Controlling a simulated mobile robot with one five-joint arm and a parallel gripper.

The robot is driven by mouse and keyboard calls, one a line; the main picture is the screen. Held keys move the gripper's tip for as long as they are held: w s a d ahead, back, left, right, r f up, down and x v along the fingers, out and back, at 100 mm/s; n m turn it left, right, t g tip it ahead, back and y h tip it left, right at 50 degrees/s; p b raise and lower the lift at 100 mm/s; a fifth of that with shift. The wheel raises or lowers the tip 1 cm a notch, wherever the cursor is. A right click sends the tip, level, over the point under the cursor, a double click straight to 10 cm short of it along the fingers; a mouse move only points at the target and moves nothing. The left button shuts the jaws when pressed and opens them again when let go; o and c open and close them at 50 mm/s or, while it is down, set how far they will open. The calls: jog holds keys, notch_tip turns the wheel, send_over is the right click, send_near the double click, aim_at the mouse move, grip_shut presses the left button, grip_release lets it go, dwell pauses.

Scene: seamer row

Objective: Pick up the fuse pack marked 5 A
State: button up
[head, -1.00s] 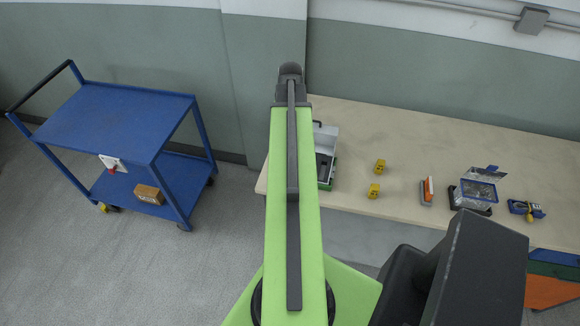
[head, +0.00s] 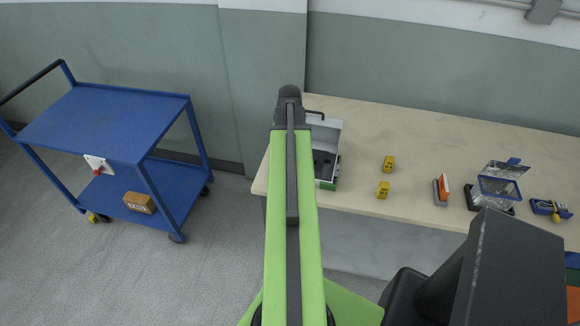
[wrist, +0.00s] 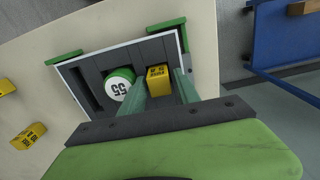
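Two small yellow packs stand on the bench in the head view, one behind (head: 388,163) and one in front (head: 383,189). Two yellow packs also show at the left edge of the wrist view, the nearer one (wrist: 28,136) with dark print. A third yellow pack (wrist: 158,83) lies in an open grey case (wrist: 98,52) beside a white-and-green round item (wrist: 120,84) marked 55. The print on the packs is too small to read. My gripper (wrist: 166,74) is open above the case, with its fingers apart and that pack seen between them. My arm partly hides the case (head: 327,135) in the head view.
The bench (head: 430,130) also bears an orange-and-grey item (head: 441,189), a clear open box (head: 497,187) and a blue-and-yellow item (head: 549,209) to the right. A blue cart (head: 105,120) with a cardboard-coloured box (head: 139,202) on its lower shelf stands left, with floor between.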

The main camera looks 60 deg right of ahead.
grip_shut()
jog(key=shift+r, duration=0.1)
dwell(0.3)
